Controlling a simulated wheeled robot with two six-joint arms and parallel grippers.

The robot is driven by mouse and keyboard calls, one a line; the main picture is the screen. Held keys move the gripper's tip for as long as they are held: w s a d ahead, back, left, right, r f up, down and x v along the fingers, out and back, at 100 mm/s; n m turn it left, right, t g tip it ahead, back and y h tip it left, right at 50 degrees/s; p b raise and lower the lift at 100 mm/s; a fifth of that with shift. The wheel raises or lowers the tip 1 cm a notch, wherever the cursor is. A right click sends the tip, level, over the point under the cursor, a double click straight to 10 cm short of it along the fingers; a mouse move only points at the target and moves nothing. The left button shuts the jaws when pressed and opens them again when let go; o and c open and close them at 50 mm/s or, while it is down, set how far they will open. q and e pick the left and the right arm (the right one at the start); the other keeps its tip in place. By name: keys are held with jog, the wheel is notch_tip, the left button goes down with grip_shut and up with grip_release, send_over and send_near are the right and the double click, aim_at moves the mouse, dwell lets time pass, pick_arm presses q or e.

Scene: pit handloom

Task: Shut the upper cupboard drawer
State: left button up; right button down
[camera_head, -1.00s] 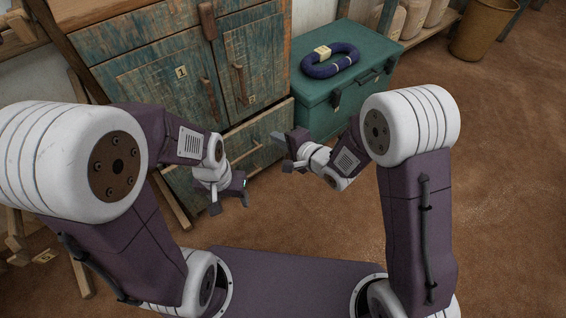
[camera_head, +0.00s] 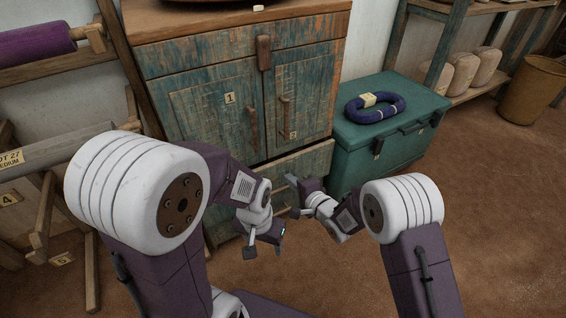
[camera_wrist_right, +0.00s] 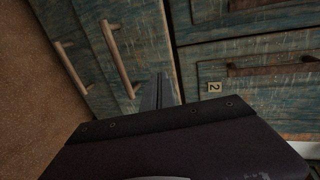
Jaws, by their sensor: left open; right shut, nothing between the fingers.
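The cupboard (camera_head: 215,60) is weathered teal wood with two doors above drawers. The upper drawer (camera_head: 317,163) appears pulled out a little below the doors, with a dark gap along its top edge. The wrist view, turned sideways, shows this drawer's front (camera_wrist_right: 148,40) with its bar handle (camera_wrist_right: 117,60). My right gripper (camera_head: 292,184) is shut and empty, close in front of the drawer; its fingers (camera_wrist_right: 160,90) overlap the drawer front in the wrist view, and contact cannot be told. My left gripper (camera_head: 265,241) is open and empty, lower and nearer, hiding part of the drawers.
A teal chest (camera_head: 390,140) with a blue coil (camera_head: 375,107) on it stands right of the cupboard. Wooden frames (camera_head: 45,190) stand at the left. A bucket (camera_head: 530,90) and a shelf (camera_head: 480,93) are at the back right. The brown floor at right is clear.

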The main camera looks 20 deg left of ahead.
aim_at(277, 162)
jog(key=x, duration=0.3)
jog(key=p+x, duration=0.1)
jog(key=x, duration=0.1)
jog(key=shift+a+r, duration=0.1)
jog(key=shift+r, duration=0.25)
jog(key=shift+w+a+r, duration=0.1)
jog(key=shift+w+a, duration=0.15)
jog(key=shift+w, duration=0.05)
pick_arm(q)
notch_tip(277, 162, up, 3)
jog(key=shift+f, duration=0.15)
pick_arm(e)
jog(key=shift+w+a, duration=0.95)
jog(key=shift+a, duration=0.15)
pick_arm(q)
jog(key=shift+s+d, duration=0.1)
pick_arm(e)
jog(key=shift+w+a+r, duration=0.15)
jog(key=shift+r, duration=0.25)
